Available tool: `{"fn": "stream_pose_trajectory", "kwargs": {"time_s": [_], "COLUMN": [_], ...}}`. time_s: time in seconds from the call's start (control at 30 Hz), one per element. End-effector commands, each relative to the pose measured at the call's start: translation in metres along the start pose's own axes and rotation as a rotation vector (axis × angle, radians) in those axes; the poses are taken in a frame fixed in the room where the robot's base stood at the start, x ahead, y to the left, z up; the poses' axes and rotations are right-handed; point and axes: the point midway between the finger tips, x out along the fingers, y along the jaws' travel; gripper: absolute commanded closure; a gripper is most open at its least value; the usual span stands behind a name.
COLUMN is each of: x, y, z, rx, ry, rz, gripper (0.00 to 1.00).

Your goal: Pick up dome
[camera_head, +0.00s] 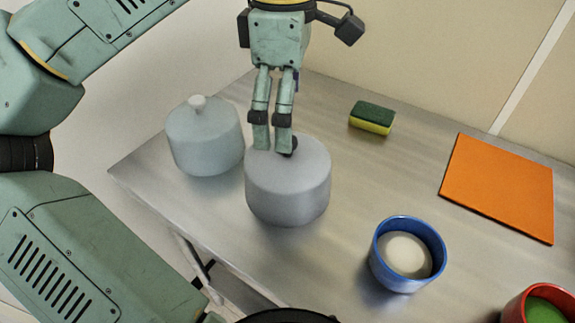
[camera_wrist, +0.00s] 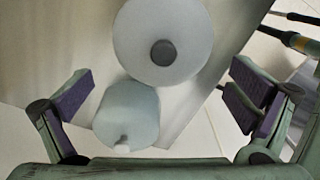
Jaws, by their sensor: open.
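Two domes stand side by side on the metal table. One is a plain grey dome (camera_head: 288,190) with a dark knob; in the wrist view it (camera_wrist: 140,35) is at the top centre, its knob facing the camera. The other is a pale blue-grey dome (camera_head: 205,140) with a white knob; in the wrist view it (camera_wrist: 127,108) is lower, left of centre. My gripper (camera_head: 272,146) is open and empty, pointing down over the grey dome near its knob. Its fingers partly hide the knob in the head view. The wrist view shows the fingers (camera_wrist: 160,98) spread wide; contact cannot be told.
A blue bowl (camera_head: 383,268) with pale contents is at the front right, and a red bowl (camera_head: 513,309) with green contents is in the corner. A green-yellow sponge (camera_head: 372,118) and an orange board (camera_head: 502,190) lie towards the back. The metal table (camera_head: 345,180) is bare between them.

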Motion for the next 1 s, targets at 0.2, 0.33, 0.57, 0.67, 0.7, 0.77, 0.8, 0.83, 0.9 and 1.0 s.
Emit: {"fn": "stream_pose_trajectory", "kwargs": {"time_s": [0.2, 0.33, 0.57, 0.67, 0.7, 0.77, 0.8, 0.83, 0.9, 1.0], "x": [0.019, 0.039, 0.056, 0.056, 0.056, 0.056, 0.055, 0.055, 0.055, 0.055], "y": [-0.003, -0.005, -0.004, -0.004, -0.004, -0.004, -0.004, -0.004, -0.004, -0.004], "z": [0.003, 0.005, 0.006, 0.006, 0.006, 0.006, 0.006, 0.006, 0.006, 0.006], "rx": [0.001, 0.0, 0.0, 0.0, 0.0, 0.0, 0.0, 0.0, 0.0, 0.0], "ry": [0.0, -0.001, -0.002, -0.002, -0.002, -0.002, -0.002, -0.002, -0.002, -0.002], "rz": [-0.002, -0.002, 0.001, 0.001, 0.001, 0.001, 0.001, 0.001, 0.001, 0.001], "gripper": [0.0, 0.0, 0.0, 0.0, 0.0, 0.03, 0.05, 0.07, 0.12, 0.19]}}
